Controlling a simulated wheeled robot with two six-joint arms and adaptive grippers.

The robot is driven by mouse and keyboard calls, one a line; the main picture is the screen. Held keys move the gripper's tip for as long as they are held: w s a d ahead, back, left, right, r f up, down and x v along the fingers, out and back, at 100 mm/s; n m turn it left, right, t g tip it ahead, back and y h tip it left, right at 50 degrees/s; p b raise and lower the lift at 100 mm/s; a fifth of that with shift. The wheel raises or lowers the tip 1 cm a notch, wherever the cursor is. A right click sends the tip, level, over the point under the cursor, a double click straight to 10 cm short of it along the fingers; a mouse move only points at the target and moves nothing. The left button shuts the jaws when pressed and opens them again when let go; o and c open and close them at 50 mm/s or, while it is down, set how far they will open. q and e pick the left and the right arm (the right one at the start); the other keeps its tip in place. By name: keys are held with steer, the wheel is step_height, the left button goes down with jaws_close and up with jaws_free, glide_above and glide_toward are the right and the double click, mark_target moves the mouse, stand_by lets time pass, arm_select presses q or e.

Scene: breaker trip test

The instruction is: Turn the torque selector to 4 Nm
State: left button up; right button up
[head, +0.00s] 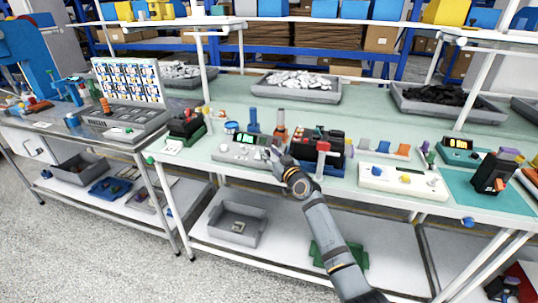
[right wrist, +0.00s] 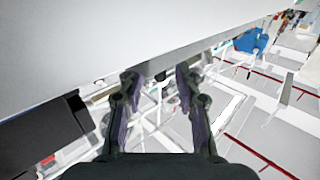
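My right gripper (head: 272,154) is at the front right edge of a grey box with a green-lit display (head: 238,150) on the bench. Small knobs show on the box, but their markings are too small to read, and I cannot tell which one is the torque selector. In the right wrist view my right gripper (right wrist: 158,84) has its two fingers apart with nothing between them. A pale grey surface (right wrist: 130,35) fills the upper part of that view, close to the fingertips. I cannot tell whether they touch it. My left gripper is not in view.
A black and blue device with a red-topped part (head: 322,150) stands just right of my gripper. A white panel with blue and yellow knobs (head: 403,181) lies farther right. Blue and orange upright items stand behind the grey box. Grey bins (head: 297,94) line the bench's back.

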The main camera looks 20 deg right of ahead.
steer(key=shift+w+a, duration=0.1)
steer(key=shift+w, duration=0.25)
jaws_close()
